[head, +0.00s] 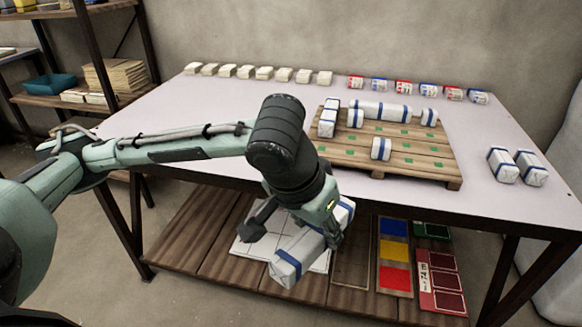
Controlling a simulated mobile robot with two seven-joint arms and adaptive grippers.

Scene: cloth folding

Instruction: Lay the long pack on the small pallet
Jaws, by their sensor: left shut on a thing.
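My left gripper (296,232) is shut on a long white pack (294,258) with blue bands. It holds the pack tilted in front of the table's front edge; the fingers hide the pack's middle. The small wooden pallet (435,168) lies on the table, behind and to the right of the gripper. On the pallet, another long pack (380,110) lies along the back. Green marks show on bare slats. My right gripper is out of view.
Two white packs (502,166) (530,168) lie right of the pallet on the table (190,130). Small cream packs (258,73) and red and blue labelled packs (403,87) line the back. A lower shelf (205,235) holds flat panels.

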